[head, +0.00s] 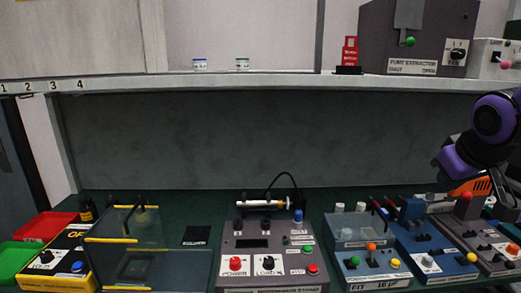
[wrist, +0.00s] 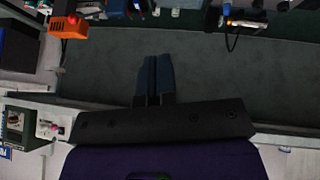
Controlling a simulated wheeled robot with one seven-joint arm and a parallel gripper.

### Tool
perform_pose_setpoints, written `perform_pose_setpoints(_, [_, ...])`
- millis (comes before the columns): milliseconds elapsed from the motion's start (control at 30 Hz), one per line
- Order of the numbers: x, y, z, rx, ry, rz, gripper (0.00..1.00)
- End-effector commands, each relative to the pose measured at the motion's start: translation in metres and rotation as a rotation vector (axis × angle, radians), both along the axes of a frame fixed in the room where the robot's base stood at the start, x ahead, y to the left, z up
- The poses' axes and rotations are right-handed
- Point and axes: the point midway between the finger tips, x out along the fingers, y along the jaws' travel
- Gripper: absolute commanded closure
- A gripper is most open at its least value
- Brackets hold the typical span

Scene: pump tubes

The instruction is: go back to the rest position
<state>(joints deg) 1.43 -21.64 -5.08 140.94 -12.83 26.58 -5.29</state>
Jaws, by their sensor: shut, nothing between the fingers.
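My gripper (wrist: 153,62) shows in the wrist view with its two blue-grey fingers side by side and touching, with nothing between them. In the head view my purple arm reaches in at the far right, above the right end of the bench; the fingers cannot be made out there. The pump stand (head: 268,240) is at the middle of the bench, with a white tube (head: 263,203) lying across its top. An orange tool (head: 470,187) is below my arm; it also shows in the wrist view (wrist: 68,27).
A shelf (head: 200,84) runs above the bench, holding two small jars and a fume extractor (head: 415,38). A clear shield (head: 125,240), red tray (head: 45,226) and green tray (head: 20,255) stand at left. Blue control boxes (head: 430,245) crowd the right.

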Motion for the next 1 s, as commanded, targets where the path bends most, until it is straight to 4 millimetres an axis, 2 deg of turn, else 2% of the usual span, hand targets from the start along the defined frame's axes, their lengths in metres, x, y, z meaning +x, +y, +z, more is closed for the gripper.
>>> perform_pose_setpoints(33, [-0.017, 0.007, 0.008, 0.023, 0.003, -0.014, 1.0])
perform_pose_setpoints(200, [-0.07, 0.03, 0.022, 0.104, 0.044, -0.057, 1.0])
perform_pose_setpoints(300, [-0.099, 0.042, 0.027, 0.147, 0.071, -0.075, 1.0])
perform_pose_setpoints(433, [-0.127, 0.054, 0.029, 0.186, 0.097, -0.086, 1.0])
perform_pose_setpoints(600, [-0.143, 0.06, 0.029, 0.21, 0.117, -0.093, 1.0])
perform_pose_setpoints(1000, [-0.145, 0.061, 0.029, 0.211, 0.12, -0.095, 1.0])
